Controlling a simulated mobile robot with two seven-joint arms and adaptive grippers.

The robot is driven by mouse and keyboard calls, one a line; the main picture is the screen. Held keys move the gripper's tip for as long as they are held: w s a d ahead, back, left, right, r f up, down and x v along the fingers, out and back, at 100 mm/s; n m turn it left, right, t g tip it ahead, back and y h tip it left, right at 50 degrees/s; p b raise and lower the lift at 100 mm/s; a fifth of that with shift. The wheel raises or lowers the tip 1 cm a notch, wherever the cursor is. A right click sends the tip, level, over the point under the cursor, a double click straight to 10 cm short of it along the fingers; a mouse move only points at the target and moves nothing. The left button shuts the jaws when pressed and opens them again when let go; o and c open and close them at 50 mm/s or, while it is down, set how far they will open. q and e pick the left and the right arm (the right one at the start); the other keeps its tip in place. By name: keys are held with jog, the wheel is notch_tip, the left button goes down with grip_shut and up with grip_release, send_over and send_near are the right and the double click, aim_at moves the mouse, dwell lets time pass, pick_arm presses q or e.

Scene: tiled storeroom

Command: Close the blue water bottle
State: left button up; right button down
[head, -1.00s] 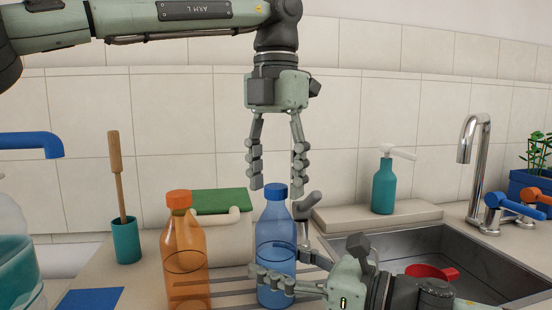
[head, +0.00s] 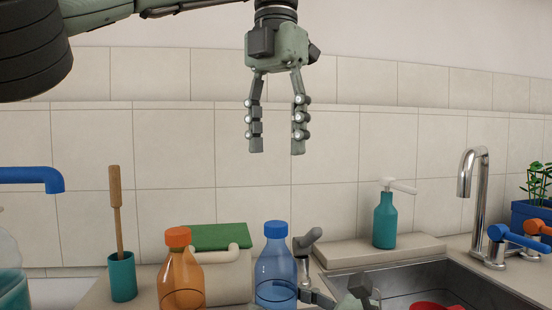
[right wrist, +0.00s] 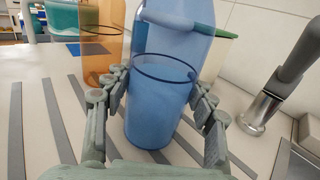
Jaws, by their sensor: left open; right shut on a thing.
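The blue water bottle (head: 276,275) stands upright on the counter with a blue cap (head: 276,229) on its top; its lower part is cut off in the head view. In the right wrist view the blue bottle (right wrist: 160,110) is between the fingers of my right gripper (right wrist: 160,104), which is shut on its lower body. In the head view only a little of that gripper shows at the bottom edge. My left gripper (head: 277,151) is open and empty, pointing down well above the cap, with clear air between.
An orange bottle (head: 181,275) stands left of the blue one. Behind are a green-topped block (head: 220,237) and a brush in a teal cup (head: 122,277). A metal tap (head: 483,200), sink and teal soap dispenser (head: 384,220) are at right.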

jog(key=shift+c, duration=2.3)
grip_release()
jog(key=shift+d, duration=0.1)
jog(key=v, duration=1)
jog(key=shift+d+f, duration=0.1)
jog(key=shift+v, duration=0.85)
jog(key=shift+s, duration=0.1)
